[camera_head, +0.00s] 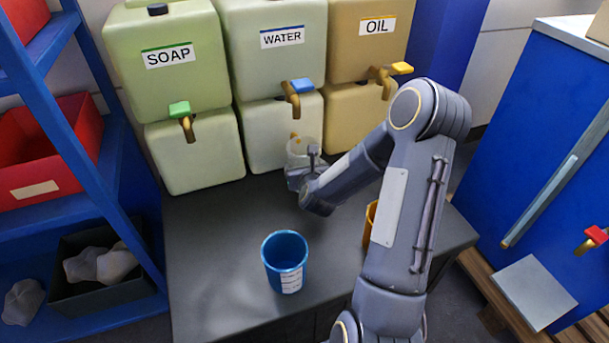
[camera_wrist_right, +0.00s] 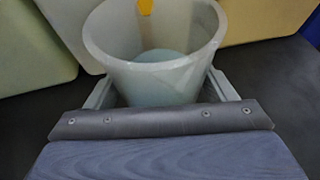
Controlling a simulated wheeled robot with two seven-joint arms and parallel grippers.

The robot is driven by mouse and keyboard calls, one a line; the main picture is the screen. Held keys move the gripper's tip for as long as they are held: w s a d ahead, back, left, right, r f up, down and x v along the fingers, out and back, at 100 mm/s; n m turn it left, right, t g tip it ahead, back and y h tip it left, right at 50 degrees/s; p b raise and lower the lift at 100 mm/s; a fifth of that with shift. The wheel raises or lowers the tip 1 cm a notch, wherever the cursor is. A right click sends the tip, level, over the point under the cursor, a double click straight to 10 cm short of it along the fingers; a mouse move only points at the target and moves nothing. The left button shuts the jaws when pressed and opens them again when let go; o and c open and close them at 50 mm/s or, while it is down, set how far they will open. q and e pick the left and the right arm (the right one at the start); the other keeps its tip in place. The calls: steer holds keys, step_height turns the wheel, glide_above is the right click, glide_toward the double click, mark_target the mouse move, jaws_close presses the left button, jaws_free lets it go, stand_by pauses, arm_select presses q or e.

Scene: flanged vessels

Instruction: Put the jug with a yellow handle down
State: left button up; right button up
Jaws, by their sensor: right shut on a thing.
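A pale, translucent jug (camera_head: 299,150) is under the blue tap of the WATER tank in the head view. A bit of yellow shows at its far rim, probably the yellow handle (camera_wrist_right: 146,6). My right gripper (camera_head: 305,180) is shut on the jug. In the right wrist view the jug (camera_wrist_right: 155,75) stands upright between the two fingers, with a pale, bluish bottom that may be liquid. I cannot tell whether its base touches the grey table (camera_head: 215,240). My left gripper is not in view.
A blue jug (camera_head: 284,262) stands at the table's front. An orange jug (camera_head: 369,222) is mostly hidden behind my right arm. The SOAP (camera_head: 170,85), WATER (camera_head: 280,70) and OIL (camera_head: 365,60) tanks line the back. The table's left part is clear.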

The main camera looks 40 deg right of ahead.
steer(key=shift+f+b, duration=0.3)
steer(key=shift+f, duration=1.2)
steer(key=shift+f, duration=0.2)
steer(key=o, duration=1.2)
steer(key=shift+c, duration=0.2)
